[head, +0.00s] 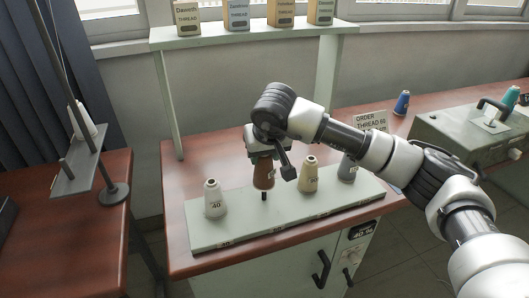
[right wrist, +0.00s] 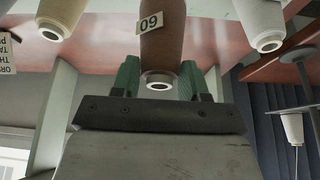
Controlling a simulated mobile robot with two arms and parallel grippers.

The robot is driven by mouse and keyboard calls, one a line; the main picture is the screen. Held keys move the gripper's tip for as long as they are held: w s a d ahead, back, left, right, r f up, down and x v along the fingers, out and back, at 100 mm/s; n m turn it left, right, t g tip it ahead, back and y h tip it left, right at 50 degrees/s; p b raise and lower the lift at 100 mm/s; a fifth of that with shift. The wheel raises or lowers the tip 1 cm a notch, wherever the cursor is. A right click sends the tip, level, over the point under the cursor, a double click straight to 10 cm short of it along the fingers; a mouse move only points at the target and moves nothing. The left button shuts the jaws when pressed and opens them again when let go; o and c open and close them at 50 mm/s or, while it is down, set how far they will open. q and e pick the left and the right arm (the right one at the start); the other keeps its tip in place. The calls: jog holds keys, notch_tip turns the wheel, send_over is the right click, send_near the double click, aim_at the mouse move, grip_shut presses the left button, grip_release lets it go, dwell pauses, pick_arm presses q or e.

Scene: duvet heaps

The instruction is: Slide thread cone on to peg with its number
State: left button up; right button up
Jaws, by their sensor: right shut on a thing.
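My right gripper (head: 266,157) is shut on a brown thread cone (head: 263,175), which hangs upright over the pale green peg board (head: 240,232). A dark peg (head: 264,196) shows just below the cone; I cannot tell whether its tip is inside. In the right wrist view the brown cone (right wrist: 163,35) sits between green finger pads, its label reading 60 upside down. A white cone (head: 214,199) marked 40, a cream cone (head: 309,175) and a grey cone (head: 347,168) stand on the board. My left gripper is out of view.
An order card (head: 370,120) stands behind the board. A blue cone (head: 402,103) and a green metal case (head: 470,135) are to the right. A shelf (head: 240,37) with thread boxes spans the back. A thread stand (head: 82,160) is on the left table.

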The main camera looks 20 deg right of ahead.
aim_at(264, 170)
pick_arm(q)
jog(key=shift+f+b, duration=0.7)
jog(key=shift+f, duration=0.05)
pick_arm(e)
jog(key=shift+f, duration=0.9)
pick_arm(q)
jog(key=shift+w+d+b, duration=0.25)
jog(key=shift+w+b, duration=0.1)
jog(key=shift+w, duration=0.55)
pick_arm(e)
jog(key=shift+f, duration=0.4)
pick_arm(q)
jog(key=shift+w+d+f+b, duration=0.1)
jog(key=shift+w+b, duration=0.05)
jog(key=shift+b, duration=0.15)
pick_arm(e)
jog(key=shift+f, duration=0.4)
jog(key=shift+f+b, duration=0.3)
jog(key=shift+f, duration=0.1)
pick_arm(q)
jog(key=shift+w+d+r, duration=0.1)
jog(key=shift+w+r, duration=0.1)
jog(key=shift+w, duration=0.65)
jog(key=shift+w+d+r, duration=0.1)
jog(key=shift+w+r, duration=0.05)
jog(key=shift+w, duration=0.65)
pick_arm(e)
jog(key=shift+f, duration=0.15)
